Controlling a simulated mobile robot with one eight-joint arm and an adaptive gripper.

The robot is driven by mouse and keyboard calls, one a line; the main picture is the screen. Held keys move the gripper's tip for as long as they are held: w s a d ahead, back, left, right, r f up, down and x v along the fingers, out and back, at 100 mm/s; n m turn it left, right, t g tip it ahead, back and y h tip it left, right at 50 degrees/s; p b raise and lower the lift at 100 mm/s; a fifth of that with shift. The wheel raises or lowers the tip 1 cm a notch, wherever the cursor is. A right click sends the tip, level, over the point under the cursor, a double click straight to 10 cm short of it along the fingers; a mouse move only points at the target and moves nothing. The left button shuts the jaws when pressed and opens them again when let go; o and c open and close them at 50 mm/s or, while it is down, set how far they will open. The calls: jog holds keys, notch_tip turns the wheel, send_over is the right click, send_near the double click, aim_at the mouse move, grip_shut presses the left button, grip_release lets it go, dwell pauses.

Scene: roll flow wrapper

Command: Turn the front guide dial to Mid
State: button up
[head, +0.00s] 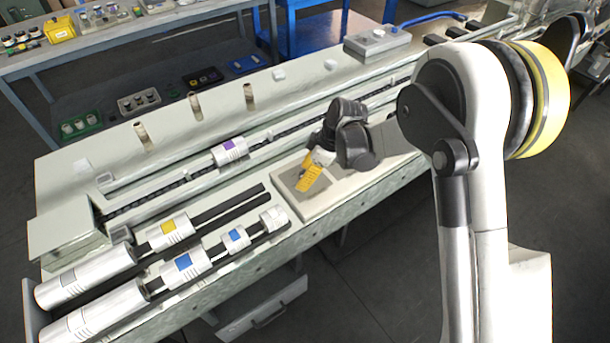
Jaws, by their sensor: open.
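My gripper (309,174), with yellow-orange fingers, hangs from my arm over a low pale block with a grey top face (287,185) at the machine's front edge. It is open and I see nothing held between its fingers. The fingers and wrist cover part of this grey face. I cannot tell from this view whether the fingers touch it. I cannot make out the front guide dial or any Mid marking; the dial may be too small or hidden behind the gripper.
The long pale machine bed (85,170) carries metal rollers with yellow (168,227) and blue (183,262) labels at front left, and a purple-labelled roller (229,151) further back. A grey control box (377,43) stands behind.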

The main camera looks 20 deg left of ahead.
jog(key=c, duration=1.2)
jog(key=shift+o, duration=0.2)
